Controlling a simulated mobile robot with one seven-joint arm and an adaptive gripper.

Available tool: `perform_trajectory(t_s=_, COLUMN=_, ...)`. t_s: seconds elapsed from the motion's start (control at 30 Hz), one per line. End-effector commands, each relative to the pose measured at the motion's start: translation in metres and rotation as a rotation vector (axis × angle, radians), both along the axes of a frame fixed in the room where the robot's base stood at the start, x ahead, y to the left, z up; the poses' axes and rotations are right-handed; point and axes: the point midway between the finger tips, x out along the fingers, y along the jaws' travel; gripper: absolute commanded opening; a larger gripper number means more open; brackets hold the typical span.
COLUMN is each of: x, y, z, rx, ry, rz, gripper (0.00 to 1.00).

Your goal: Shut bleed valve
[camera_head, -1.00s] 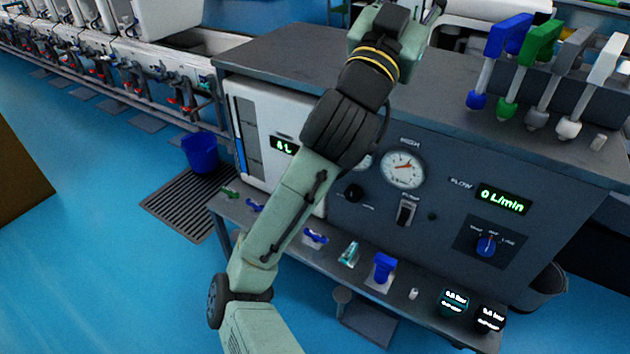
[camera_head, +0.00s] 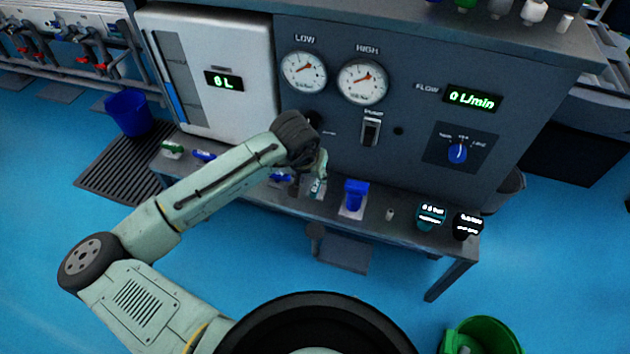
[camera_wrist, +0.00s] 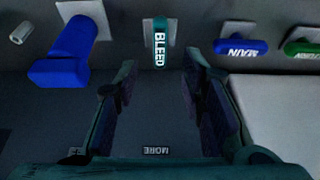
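The bleed valve (camera_wrist: 160,45) has a teal handle marked BLEED and sits on a white plate. In the wrist view it is at the top centre, in line with the gap between my fingertips. My gripper (camera_wrist: 159,72) is open, with a finger on either side of that gap and nothing held. In the head view the bleed valve (camera_head: 317,188) is on the bench shelf, with my gripper (camera_head: 319,166) close above it and partly hiding it. I cannot tell whether the fingers touch the handle.
A blue MAIN valve (camera_wrist: 242,47) and a green valve (camera_wrist: 304,47) are on the right in the wrist view. A large blue fitting (camera_wrist: 68,52) is on the left. The panel (camera_head: 412,140) with gauges rises behind the shelf. A green bucket (camera_head: 485,338) stands on the floor.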

Motion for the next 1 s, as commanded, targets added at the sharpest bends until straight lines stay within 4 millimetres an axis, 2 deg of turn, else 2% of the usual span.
perform_trajectory(t_s=0.2, x=0.016, y=-0.006, z=-0.041, rx=0.000, ry=0.000, rz=-0.001, gripper=0.37)
perform_trajectory(t_s=0.4, x=0.027, y=-0.009, z=-0.067, rx=0.000, ry=-0.002, rz=-0.002, gripper=0.37)
perform_trajectory(t_s=0.6, x=0.031, y=-0.011, z=-0.076, rx=-0.002, ry=-0.004, rz=-0.001, gripper=0.37)
perform_trajectory(t_s=0.83, x=0.031, y=-0.011, z=-0.077, rx=-0.001, ry=-0.004, rz=-0.002, gripper=0.37)
perform_trajectory(t_s=1.0, x=0.031, y=-0.011, z=-0.077, rx=-0.001, ry=-0.004, rz=-0.002, gripper=0.26)
